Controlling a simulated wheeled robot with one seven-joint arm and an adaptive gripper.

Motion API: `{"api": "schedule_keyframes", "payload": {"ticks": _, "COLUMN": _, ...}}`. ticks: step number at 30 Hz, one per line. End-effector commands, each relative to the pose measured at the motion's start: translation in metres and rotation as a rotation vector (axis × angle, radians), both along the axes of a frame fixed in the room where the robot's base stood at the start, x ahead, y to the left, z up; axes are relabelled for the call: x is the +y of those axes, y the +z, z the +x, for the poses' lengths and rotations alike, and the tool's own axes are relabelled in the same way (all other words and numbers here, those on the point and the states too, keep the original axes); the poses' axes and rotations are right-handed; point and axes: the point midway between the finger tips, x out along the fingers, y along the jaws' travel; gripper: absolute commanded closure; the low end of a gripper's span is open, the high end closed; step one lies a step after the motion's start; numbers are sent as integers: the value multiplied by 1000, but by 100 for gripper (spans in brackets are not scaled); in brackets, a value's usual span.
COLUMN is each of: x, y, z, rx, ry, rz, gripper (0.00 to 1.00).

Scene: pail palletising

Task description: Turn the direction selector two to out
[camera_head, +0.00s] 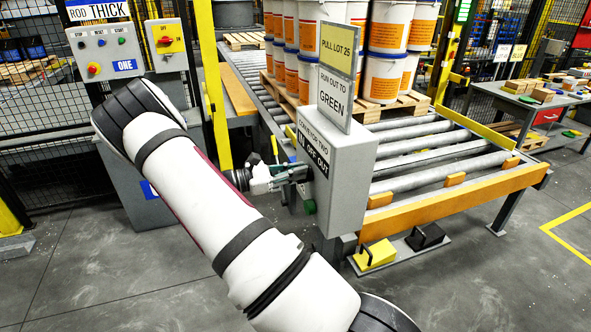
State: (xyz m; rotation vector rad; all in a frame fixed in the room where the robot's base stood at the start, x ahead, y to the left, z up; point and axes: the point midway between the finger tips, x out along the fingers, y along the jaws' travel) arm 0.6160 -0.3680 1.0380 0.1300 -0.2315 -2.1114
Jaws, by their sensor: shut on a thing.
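The grey control box (345,180) marked "CONVEYOR TWO" stands on a post at the near end of the roller conveyor. Its label (313,152) reads "IN OFF OUT". My gripper (302,173) is at the face of this box, just below the label, shut on the direction selector there. The fingers hide the selector, so I cannot tell which way it points. A green button (309,207) sits low on the same face, just below my gripper.
Signs (337,70) reading "PULL LOT 25" and "RUN OUT TO GREEN" rise above the box. Pails stand on a pallet (401,107) on the conveyor (440,150). Another control box (105,50), marked "ONE", is at left. Yellow and black pedals (377,255) lie on the floor.

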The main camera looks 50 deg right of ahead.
Motion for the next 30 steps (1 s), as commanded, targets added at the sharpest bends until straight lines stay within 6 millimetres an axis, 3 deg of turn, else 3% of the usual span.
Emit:
{"api": "schedule_keyframes", "payload": {"ticks": 15, "x": 5, "y": -3, "z": -8, "rx": -349, "ry": 3, "rz": -216, "gripper": 100}}
{"api": "schedule_keyframes", "payload": {"ticks": 30, "x": 7, "y": -6, "z": -10, "rx": -481, "ry": 1, "rz": -296, "gripper": 100}}
